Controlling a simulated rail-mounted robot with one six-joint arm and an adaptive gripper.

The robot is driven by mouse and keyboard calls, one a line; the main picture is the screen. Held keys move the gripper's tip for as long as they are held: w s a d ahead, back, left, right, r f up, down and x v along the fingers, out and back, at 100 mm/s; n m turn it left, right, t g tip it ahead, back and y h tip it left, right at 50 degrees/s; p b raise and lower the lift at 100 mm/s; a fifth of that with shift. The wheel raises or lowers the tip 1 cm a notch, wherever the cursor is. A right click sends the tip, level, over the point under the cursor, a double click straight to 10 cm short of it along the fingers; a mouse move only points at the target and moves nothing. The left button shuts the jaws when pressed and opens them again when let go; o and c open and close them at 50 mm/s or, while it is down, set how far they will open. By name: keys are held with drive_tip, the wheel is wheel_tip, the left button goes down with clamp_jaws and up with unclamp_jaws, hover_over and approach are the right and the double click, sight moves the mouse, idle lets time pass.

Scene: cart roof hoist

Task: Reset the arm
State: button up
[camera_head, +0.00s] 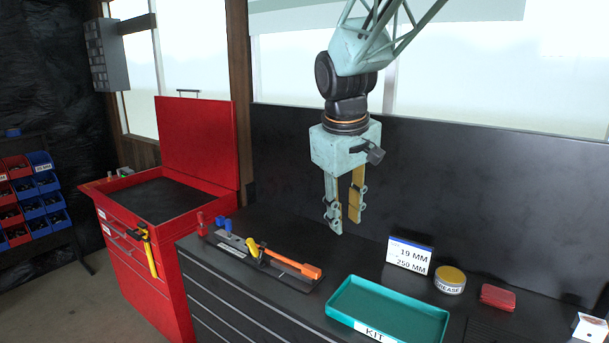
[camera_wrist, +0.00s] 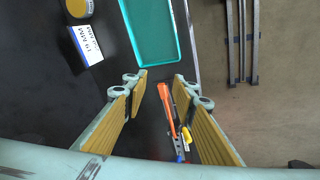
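My gripper (camera_head: 343,213) hangs pointing down above the dark workbench, in the middle of the head view. Its two fingers with yellow pads are apart and nothing is between them. In the wrist view the open fingers (camera_wrist: 160,85) frame a stretch of bench below. An orange-handled tool (camera_wrist: 166,105) lies on the bench under the gap. In the head view that orange handle (camera_head: 297,265) is on a rack to the left of and below my gripper, apart from it.
A teal KIT tray (camera_head: 408,323) lies at front right. Behind it stand a 19 MM / 250 MM card (camera_head: 409,256), a grease tin (camera_head: 450,279) and a red item (camera_head: 498,297). An open red tool chest (camera_head: 150,290) stands left. A dark panel (camera_head: 480,200) rises behind the bench.

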drive_tip(key=s+d+r+m+b, duration=0.1)
drive_tip(key=s+d+m, duration=0.15)
drive_tip(key=s, duration=0.75)
drive_tip(key=s+d+r+m+b, duration=0.1)
drive_tip(key=s+d, duration=0.3)
drive_tip(key=s, duration=0.5)
drive_tip(key=s+d+r+m+b, duration=0.1)
drive_tip(key=s+d, duration=0.3)
drive_tip(key=s, duration=0.6)
drive_tip(key=s+f+m+t+y, duration=0.1)
drive_tip(key=s+f, duration=0.3)
drive_tip(key=s, duration=0.7)
drive_tip(key=shift+s+d+m+b, duration=0.15)
drive_tip(key=shift+d+m+b, duration=0.25)
drive_tip(key=shift+m, duration=0.25)
